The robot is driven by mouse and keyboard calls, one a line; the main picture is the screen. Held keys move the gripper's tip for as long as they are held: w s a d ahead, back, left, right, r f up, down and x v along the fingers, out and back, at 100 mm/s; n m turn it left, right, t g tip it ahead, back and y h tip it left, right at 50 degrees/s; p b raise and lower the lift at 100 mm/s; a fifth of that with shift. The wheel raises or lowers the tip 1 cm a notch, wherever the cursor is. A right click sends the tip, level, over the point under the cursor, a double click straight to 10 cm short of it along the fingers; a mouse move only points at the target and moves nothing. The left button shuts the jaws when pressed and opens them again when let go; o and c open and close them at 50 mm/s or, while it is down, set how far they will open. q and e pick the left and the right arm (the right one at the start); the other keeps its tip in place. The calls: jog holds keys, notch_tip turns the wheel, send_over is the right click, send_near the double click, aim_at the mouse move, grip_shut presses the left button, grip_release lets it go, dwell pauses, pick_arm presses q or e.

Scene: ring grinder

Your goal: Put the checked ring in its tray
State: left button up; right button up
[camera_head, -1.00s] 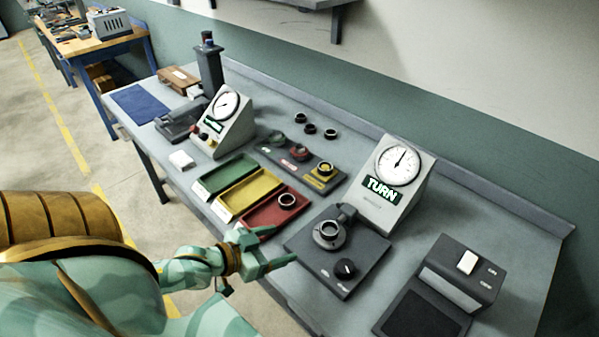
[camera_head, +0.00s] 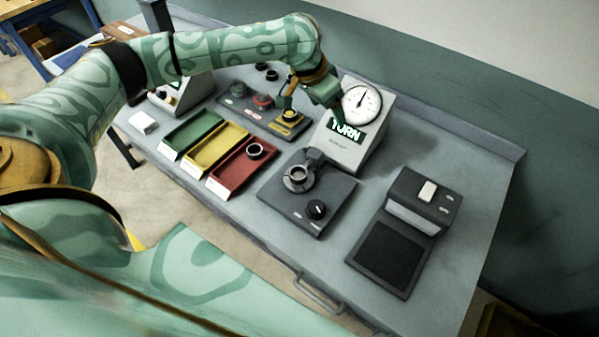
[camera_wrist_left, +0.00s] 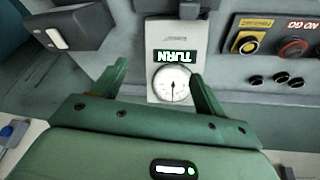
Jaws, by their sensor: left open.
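A dark ring (camera_head: 298,174) sits on the round seat of the black fixture (camera_head: 280,197), in front of the white dial gauge (camera_head: 343,153). The gauge's green sign reads TURN. Three trays lie side by side to the left: green (camera_head: 190,134), yellow (camera_head: 213,151) and red (camera_head: 236,171). Another dark ring (camera_head: 254,150) lies in the red tray. My left gripper (camera_head: 333,108) is above the back of the bench, by the TURN gauge. In the left wrist view its open fingers (camera_wrist_left: 157,88) frame the gauge's dial (camera_wrist_left: 172,83), with nothing between them. My right gripper is out of view.
A dark plate (camera_head: 262,112) with green, red and yellow round pieces lies behind the trays. Loose dark rings (camera_wrist_left: 290,80) show near the wall. A black device with a white switch (camera_head: 427,190) stands at the right. My left arm hides much of the back left.

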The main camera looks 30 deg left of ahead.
pick_arm(q)
jog(key=s+a+f+n+g+y, duration=0.1)
jog(key=s+a+f+g+y, duration=0.1)
jog(key=s+a+f+g, duration=0.3)
jog(key=t+b, duration=0.1)
jog(key=b, duration=0.2)
send_over(298, 175)
jog(key=f, duration=0.9)
jog(key=shift+s+a, duration=0.15)
jog(key=shift+a, duration=0.05)
jog(key=f+b, duration=0.1)
jog(key=f, duration=0.3)
jog(key=f+b, duration=0.1)
jog(key=f, duration=0.1)
jog(key=shift+d+f+b, duration=0.15)
jog(key=shift+d+b, duration=0.1)
jog(key=shift+b, duration=0.1)
jog(key=c, duration=1.2)
